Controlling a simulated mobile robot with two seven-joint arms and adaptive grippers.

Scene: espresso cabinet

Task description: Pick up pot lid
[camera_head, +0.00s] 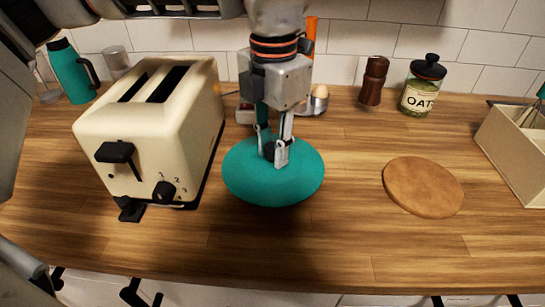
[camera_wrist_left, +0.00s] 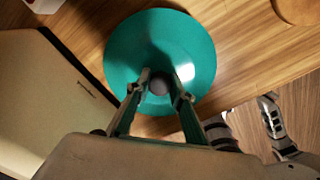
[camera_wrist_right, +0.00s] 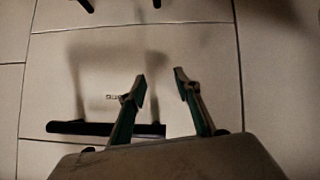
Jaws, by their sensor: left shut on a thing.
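The pot lid (camera_head: 285,188) is a teal round dome with a dark knob in its middle. It is on or just above the wooden counter, right of the toaster; I cannot tell whether it touches the wood. My left gripper (camera_head: 271,158) comes down from above and is shut on the lid's knob. The left wrist view shows the teal lid (camera_wrist_left: 125,50) below the fingers (camera_wrist_left: 160,85), with the knob between them. My right gripper (camera_wrist_right: 163,78) is open and empty in the right wrist view, in front of a pale cabinet face with dark handles.
A cream toaster (camera_head: 150,120) stands close left of the lid. A round brown board (camera_head: 423,186) lies to the right, with clear wood between. A beige box (camera_head: 515,150) is at the far right. An oats jar (camera_head: 419,90) and a pepper mill (camera_head: 374,82) stand at the back.

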